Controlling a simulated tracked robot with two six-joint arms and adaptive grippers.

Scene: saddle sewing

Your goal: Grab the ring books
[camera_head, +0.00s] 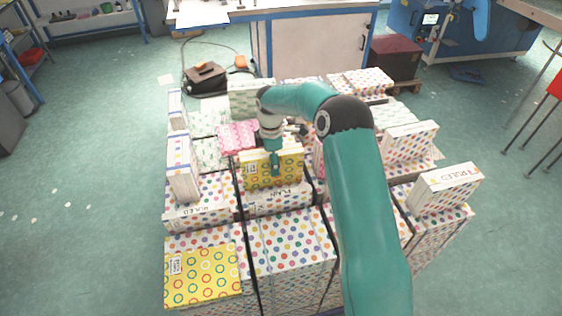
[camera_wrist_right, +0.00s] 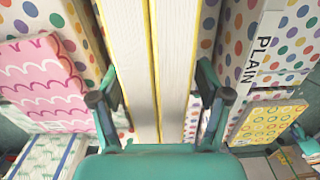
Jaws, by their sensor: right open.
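Yellow ring-patterned books (camera_head: 287,166) stand upright in the middle of the stacks in the head view. My right gripper (camera_head: 276,160) is at them, reaching over from the lower right. In the right wrist view, two white page blocks with yellow cover edges (camera_wrist_right: 174,60) stand side by side. My right gripper (camera_wrist_right: 160,88) is open, with one finger on each side of this pair; I cannot tell whether the fingers touch it. Another yellow ring book (camera_head: 202,277) lies flat on the front left stack. My left gripper is not in view.
Dotted books fill the pallet stacks around, with dark straps over them. Pink wave-patterned books (camera_head: 238,136) lie close by and also show in the wrist view (camera_wrist_right: 45,80). Open floor (camera_head: 80,220) lies left.

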